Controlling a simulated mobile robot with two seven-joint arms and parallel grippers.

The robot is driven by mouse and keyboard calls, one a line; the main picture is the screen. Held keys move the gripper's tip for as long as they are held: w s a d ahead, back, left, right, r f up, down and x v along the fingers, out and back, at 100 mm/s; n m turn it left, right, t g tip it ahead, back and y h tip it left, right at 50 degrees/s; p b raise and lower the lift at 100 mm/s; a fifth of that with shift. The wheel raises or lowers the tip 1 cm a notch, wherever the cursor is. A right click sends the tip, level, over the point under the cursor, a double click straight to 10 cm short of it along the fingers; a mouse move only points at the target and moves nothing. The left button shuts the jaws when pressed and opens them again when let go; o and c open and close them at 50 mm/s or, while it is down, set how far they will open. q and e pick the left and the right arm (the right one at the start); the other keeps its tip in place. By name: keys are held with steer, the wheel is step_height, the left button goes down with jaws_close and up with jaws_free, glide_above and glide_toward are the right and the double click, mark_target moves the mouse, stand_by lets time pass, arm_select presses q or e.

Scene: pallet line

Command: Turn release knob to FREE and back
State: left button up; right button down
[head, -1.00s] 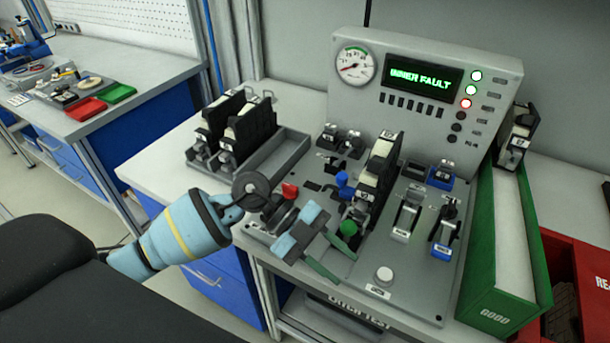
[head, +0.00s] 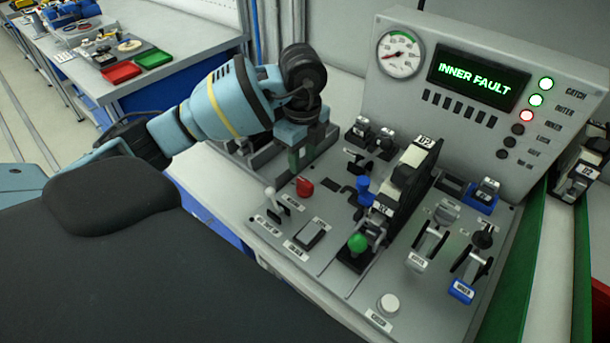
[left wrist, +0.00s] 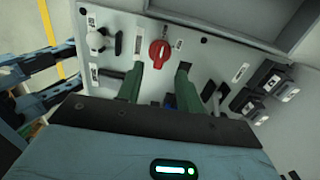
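The release knob, taken to be the red knob (head: 304,187), stands at the left of the grey test panel (head: 330,268). In the left wrist view the red knob (left wrist: 159,55) shows its grip bar in line with the view's vertical. My left gripper (head: 300,155) is above and behind the knob in the head view, pointing down. In the wrist view its green fingers (left wrist: 157,85) are apart, with nothing between the tips; the knob lies just beyond the gap. I see no contact. The FREE marking is too small to read. My right gripper is not in view.
A white-tipped lever (head: 270,194), a green-knobbed lever (head: 357,242) and a blue-knobbed lever (head: 363,184) stand near the knob. A black unit (head: 405,185) sits upright in the panel. The display (head: 478,77) reads INNER FAULT. A green bin wall (head: 520,265) runs at right.

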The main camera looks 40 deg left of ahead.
mark_target(303, 181)
arm_select(q)
step_height(303, 181, down, 7)
steer(key=shift+r, duration=0.1)
jaws_close()
stand_by(0.4)
